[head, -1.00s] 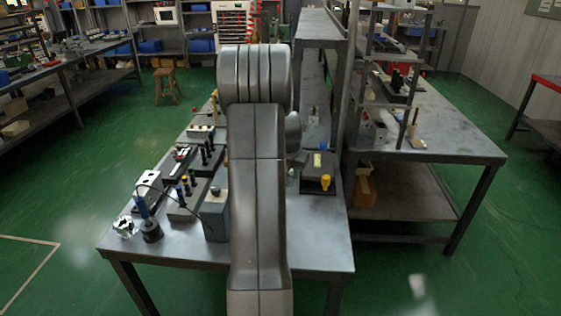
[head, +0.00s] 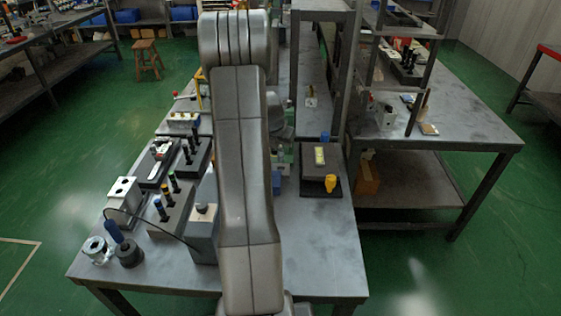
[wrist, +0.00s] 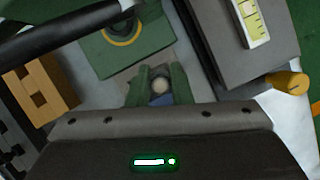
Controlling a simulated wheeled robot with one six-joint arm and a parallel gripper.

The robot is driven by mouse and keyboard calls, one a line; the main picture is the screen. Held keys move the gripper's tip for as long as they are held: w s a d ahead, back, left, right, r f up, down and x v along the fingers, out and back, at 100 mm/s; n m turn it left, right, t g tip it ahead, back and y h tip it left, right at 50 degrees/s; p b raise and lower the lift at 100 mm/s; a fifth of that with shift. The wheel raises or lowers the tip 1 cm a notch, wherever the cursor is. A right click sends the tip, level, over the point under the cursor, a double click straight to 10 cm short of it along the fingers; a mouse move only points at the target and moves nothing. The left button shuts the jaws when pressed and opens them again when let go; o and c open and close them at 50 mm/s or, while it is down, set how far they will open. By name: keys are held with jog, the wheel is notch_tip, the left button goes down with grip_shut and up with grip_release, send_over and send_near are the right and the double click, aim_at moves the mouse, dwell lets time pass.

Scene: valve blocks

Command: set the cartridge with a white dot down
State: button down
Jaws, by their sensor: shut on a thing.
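In the wrist view my gripper (wrist: 160,92) has its green fingers shut on a small cartridge (wrist: 161,85) with a round whitish top. A bluish part shows just below that top; the cartridge's lower end is hidden. A green plate (wrist: 142,48) with a yellow-ringed dark round opening lies just beyond the fingers. In the head view my arm hides most of the gripper, which is over the middle of the table, left of a dark block. Whether the cartridge touches a surface cannot be told.
The dark block (head: 320,161) with a pale label and yellow knob (head: 330,183) stands close right. Blocks with several dark pegs (head: 170,214) fill the table's left side. A grey box (head: 204,238) stands near the front. The table's front right (head: 330,245) is clear.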

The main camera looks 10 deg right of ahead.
aim_at(280, 156)
notch_tip(280, 156, down, 6)
jog(key=shift+r, duration=0.25)
jog(key=c, duration=1.6)
grip_release()
jog(key=v, duration=1.2)
